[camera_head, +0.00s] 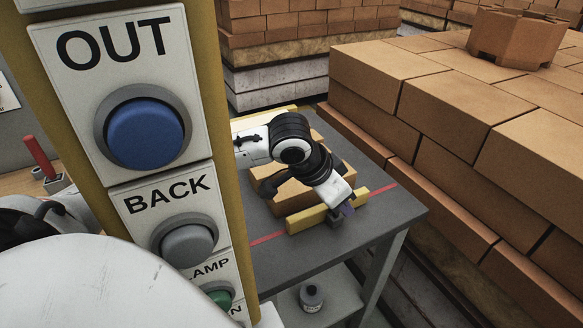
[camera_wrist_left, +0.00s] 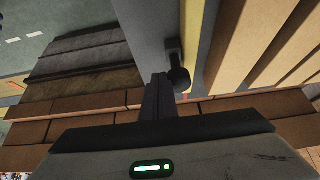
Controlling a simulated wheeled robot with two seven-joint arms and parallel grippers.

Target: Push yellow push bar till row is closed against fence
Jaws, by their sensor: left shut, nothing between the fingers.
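The yellow push bar (camera_head: 305,219) lies across the grey table, along the near side of a row of orange bricks (camera_head: 290,197). My left gripper (camera_head: 346,209) is shut and empty, low at the bar's near side. In the left wrist view, its closed dark fingers (camera_wrist_left: 156,98) are beside a black knob (camera_wrist_left: 178,78) on the bar's near side; I cannot tell whether they touch. The bar (camera_wrist_left: 191,40) shows there with bricks (camera_wrist_left: 275,45) beyond it and dark lines between them. A yellow strip (camera_head: 266,113) at the table's back may be the fence; my arm hides part of the row.
A panel with OUT (camera_head: 145,133), BACK (camera_head: 187,242) and lamp buttons stands close on the left, blocking part of the table. Stacked bricks (camera_head: 450,110) stand right of the table (camera_head: 400,213). A red line (camera_head: 267,239) crosses the tabletop.

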